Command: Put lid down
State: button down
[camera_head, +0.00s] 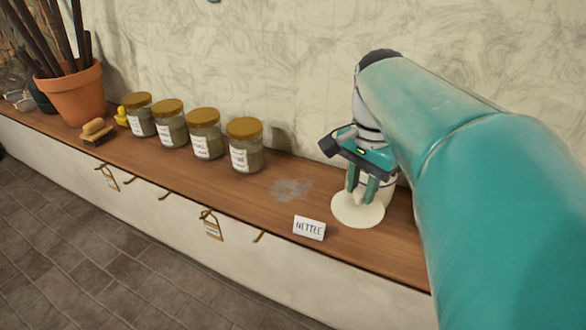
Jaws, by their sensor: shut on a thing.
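A round cream lid (352,213) with a knob is at the right part of the wooden shelf. My gripper (361,196) points down over it with both fingers shut on its knob. The lid looks level and low over the shelf top, near the front edge. I cannot tell whether its underside touches the wood. A pale, whitish thing stands just behind my fingers, mostly hidden by my gripper and arm.
The shelf (180,170) runs along the wall. A NETTLE card (309,228) stands left of the lid, with a grey dusty patch (291,189) behind it. Several labelled jars (246,158), a brush (97,132) and a terracotta pot (75,98) stand further left. Hooks line the front.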

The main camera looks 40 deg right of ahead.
aim_at(359, 202)
jog(key=shift+s+a+f, duration=0.1)
jog(key=shift+f, duration=0.5)
jog(key=shift+s+a+f, duration=0.1)
jog(key=shift+f, duration=0.5)
jog(key=shift+w+d+f, duration=0.1)
jog(key=shift+f, duration=0.95)
jog(key=shift+d+f, duration=0.1)
jog(key=shift+f, duration=0.95)
jog(key=c, duration=1.2)
grip_release()
jog(key=shift+f, duration=0.15)
jog(key=shift+o, duration=0.2)
notch_tip(359, 202, up, 12)
jog(key=shift+w+r, duration=0.1)
jog(key=shift+r, duration=0.05)
jog(key=w+a+f+n+t, duration=0.2)
jog(key=a+f+n, duration=0.1)
jog(key=a+n, duration=0.3)
jog(key=w+a+f+n+t, duration=0.1)
jog(key=a+f+n, duration=0.3)
jog(key=a, duration=0.6)
jog(key=w+a+f+n+t, duration=0.2)
jog(key=w+a+f+n, duration=0.1)
jog(key=a+n, duration=0.4)
jog(key=shift+w+a+f+n+t, duration=0.15)
jog(key=shift+w+a+n+t, duration=0.2)
jog(key=shift+a, duration=0.65)
